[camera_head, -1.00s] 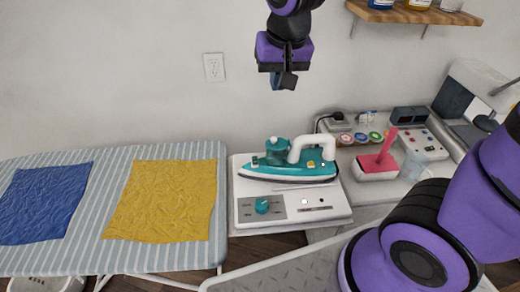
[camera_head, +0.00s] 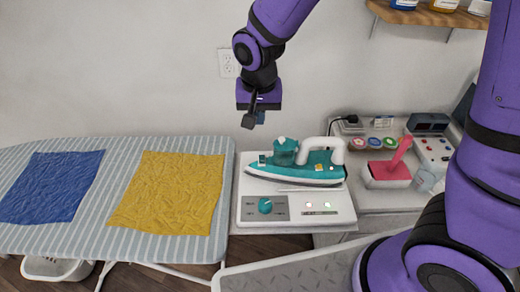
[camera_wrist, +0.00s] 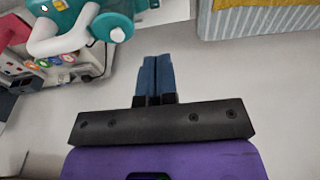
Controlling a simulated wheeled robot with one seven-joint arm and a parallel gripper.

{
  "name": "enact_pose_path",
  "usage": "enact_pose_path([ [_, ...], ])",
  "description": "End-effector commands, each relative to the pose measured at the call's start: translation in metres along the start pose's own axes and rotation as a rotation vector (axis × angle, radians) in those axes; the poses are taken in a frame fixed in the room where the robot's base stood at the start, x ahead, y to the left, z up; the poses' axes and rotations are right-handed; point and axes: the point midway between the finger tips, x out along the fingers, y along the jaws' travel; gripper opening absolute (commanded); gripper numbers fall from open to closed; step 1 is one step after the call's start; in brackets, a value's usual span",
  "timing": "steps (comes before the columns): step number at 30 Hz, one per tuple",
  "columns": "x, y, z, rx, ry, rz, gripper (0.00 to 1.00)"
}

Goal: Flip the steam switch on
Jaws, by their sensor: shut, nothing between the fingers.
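A teal and white iron (camera_head: 298,168) rests on a white steam station (camera_head: 345,205). The station's front panel has a teal dial (camera_head: 265,205) on the left and small lit switches (camera_head: 318,205) to its right; which one is the steam switch I cannot tell. My gripper (camera_head: 254,118) hangs in the air above and left of the iron, in front of the wall, touching nothing. In the wrist view its blue fingers (camera_wrist: 154,75) are together and empty. The iron (camera_wrist: 80,25) also shows at the top left there; the front panel is out of that view.
A striped ironing board (camera_head: 120,220) with blue (camera_head: 50,185) and yellow cloths (camera_head: 168,190) lies left of the station. A side counter (camera_head: 375,205) at right holds a pink item in a white box (camera_head: 388,175), thread spools (camera_head: 372,142) and a small device (camera_head: 430,145). The air above the station is free.

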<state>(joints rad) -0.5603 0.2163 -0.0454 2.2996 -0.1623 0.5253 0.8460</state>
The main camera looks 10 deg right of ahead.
Motion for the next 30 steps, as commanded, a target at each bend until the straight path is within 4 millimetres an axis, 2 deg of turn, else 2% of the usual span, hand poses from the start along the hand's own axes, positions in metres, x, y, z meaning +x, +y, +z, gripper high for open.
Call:
enact_pose_path([
  [4, 0.002, 0.0, 0.0, 0.0, -0.001, 0.001, 0.0],
  [8, 0.013, 0.001, 0.0, 0.0, -0.002, 0.002, 0.0],
  [24, 0.101, 0.001, 0.001, 0.0, -0.003, 0.003, 0.0],
  [30, 0.126, 0.001, 0.001, 0.0, -0.002, 0.002, 0.0],
])
